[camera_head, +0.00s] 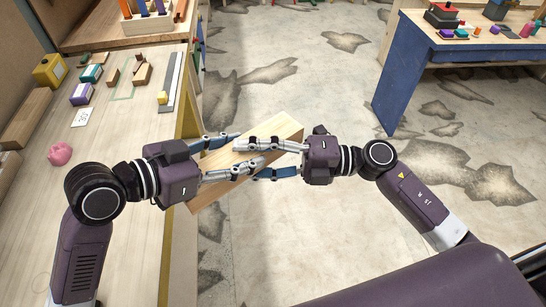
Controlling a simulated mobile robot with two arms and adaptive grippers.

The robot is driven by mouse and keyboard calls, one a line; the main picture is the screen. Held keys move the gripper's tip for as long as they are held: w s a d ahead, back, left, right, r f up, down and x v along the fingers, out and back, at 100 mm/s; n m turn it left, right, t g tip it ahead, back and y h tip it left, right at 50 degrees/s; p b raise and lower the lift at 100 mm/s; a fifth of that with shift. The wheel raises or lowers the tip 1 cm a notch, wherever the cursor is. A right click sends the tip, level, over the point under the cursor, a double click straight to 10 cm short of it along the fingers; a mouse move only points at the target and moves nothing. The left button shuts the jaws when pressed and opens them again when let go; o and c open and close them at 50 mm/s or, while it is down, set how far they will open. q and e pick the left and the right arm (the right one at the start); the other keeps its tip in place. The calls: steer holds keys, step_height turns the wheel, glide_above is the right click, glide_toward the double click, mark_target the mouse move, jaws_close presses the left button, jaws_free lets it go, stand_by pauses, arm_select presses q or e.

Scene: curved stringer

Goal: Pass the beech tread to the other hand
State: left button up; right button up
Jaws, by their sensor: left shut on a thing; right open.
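The beech tread (281,127) is a pale wooden board held in the air between my two arms. It lies slanted in the picture, from lower left to upper right. My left gripper (250,149) comes in from the left and is shut on the tread. My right gripper (245,160) comes in from the right, open, with its fingers reaching along the tread and overlapping the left fingers in the picture. The fingers hide the middle of the tread. I cannot tell whether the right fingers touch it.
A wooden workbench (125,210) at left carries a pink lump (60,153), a yellow box (50,70), several small blocks and a metal straightedge (172,80). A blue-sided table (405,85) with small items stands at upper right. Stained concrete floor lies open between them.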

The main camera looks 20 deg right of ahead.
mark_target(204, 162)
arm_select(q)
steer(key=shift+r, duration=0.15)
arm_select(e)
steer(key=shift+x, duration=1.1)
jaws_close()
arm_select(q)
steer(key=o, duration=1.8)
arm_select(e)
steer(key=shift+r, duration=0.1)
arm_select(q)
steer(key=shift+a, duration=0.1)
steer(key=shift+v, duration=3.85)
